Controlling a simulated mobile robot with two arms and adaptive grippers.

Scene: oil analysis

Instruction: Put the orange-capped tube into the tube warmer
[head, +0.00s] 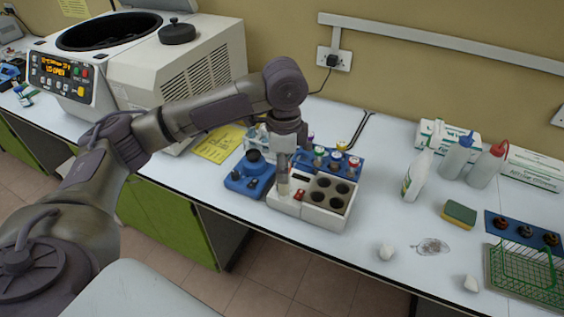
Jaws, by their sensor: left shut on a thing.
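The tube warmer (310,213) is a white block on the bench with several dark round wells and a red switch at its left. The wells look empty. My left gripper (283,178) points down over the warmer's left end, left of the wells. It is shut on a slim, pale thing that looks like a tube. Its cap is hidden by the fingers, so I cannot see its colour, nor whether its lower end touches the warmer. My right gripper is not in view.
A blue rack (354,172) with several capped tubes stands just behind the warmer. A blue device (237,184) stands to its left. A spray bottle (413,182), a sponge (459,214) and a green basket (524,273) are at the right. The bench right of the warmer is mostly clear.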

